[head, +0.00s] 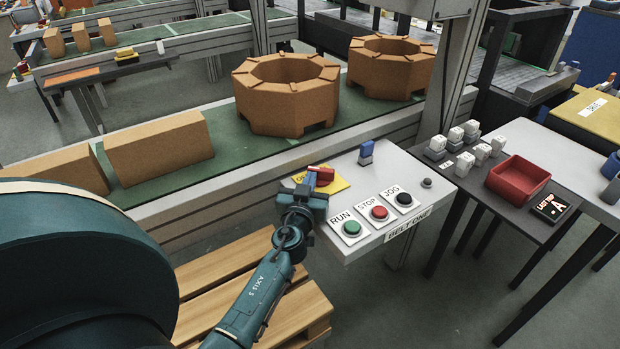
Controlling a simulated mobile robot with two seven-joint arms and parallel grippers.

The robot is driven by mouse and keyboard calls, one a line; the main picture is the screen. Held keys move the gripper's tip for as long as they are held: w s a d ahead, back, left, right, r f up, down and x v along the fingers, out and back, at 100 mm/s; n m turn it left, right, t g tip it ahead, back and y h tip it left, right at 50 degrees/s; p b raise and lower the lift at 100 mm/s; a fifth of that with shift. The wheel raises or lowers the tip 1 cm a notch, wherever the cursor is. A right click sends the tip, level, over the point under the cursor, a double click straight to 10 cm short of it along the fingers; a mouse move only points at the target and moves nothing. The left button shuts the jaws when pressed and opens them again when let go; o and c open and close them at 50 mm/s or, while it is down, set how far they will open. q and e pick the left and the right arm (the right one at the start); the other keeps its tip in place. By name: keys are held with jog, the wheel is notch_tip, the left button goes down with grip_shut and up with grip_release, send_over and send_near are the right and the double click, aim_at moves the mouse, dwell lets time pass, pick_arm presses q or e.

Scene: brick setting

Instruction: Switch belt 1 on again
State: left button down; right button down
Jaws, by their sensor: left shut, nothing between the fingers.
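The belt one control panel (347,250) is a pale box top beside the conveyor, with a "BELT ONE" label on its front. It carries a green RUN button (351,228), a red STOP button (379,212) and a black JOG button (403,198). A red switch handle (322,174) sits on a yellow plate (336,185), whose lettering is partly hidden. My left gripper (309,188) is shut and empty at this plate, right by the red handle. I cannot tell if they touch. My right gripper is not in view.
A blue-topped switch (366,152) and a small dark knob (427,183) are also on the panel. The green conveyor (222,126) behind carries brown blocks and two octagonal rings. A dark table to the right holds a red tray (519,178), several white-topped blocks and a "LAST TRIP" display (550,208).

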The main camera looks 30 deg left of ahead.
pick_arm(q)
jog(key=shift+w+a, duration=0.1)
jog(key=shift+w, duration=0.15)
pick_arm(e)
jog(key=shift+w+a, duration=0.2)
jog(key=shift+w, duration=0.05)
